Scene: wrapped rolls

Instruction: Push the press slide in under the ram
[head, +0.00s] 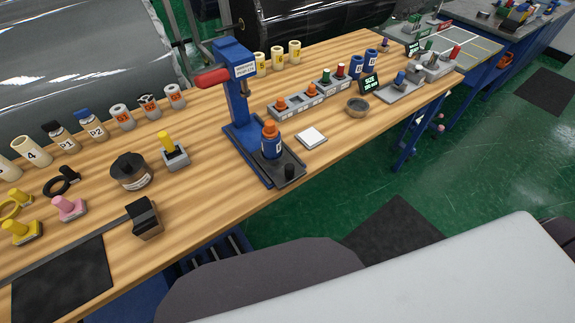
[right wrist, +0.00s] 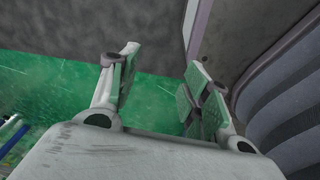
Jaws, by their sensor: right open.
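The blue press (head: 233,85) stands on the wooden bench in the head view, with a red handle (head: 212,77) at its upper left. Its dark slide (head: 297,168) sticks out at the front of the press base, toward the bench's near edge. A blue cylinder with an orange top (head: 271,141) stands upright on the slide, in front of the press column. A small black knob (head: 289,172) is at the slide's near end. My right gripper (right wrist: 160,75) is open and empty in the right wrist view, above green floor and away from the press. My left gripper is not in view.
A white square pad (head: 311,137) lies right of the slide. A grey block with a yellow peg (head: 173,153) and a dark round pot (head: 131,171) stand to the left. A round bowl (head: 358,106) is farther right. My pale arm link covers the lower right.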

